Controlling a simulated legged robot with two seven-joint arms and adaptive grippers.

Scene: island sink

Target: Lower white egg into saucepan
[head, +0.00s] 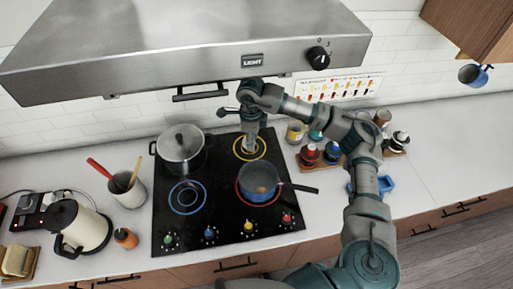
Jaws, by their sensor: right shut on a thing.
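The blue saucepan (258,178) sits on the red-ringed front right burner, its dark handle pointing right. Its inside looks dark, with a small brownish patch. My right gripper (250,147) points down over the yellow-ringed back right burner, behind the saucepan and apart from it. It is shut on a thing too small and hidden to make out. I cannot make out the white egg in this view. My left gripper is not in view.
A lidded steel pot (181,147) stands on the back left burner; the blue-ringed burner (187,197) is bare. A utensil crock (128,190) and kettle (80,228) stand left. Bottles (310,154) stand right, near my arm. The range hood (190,45) hangs above.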

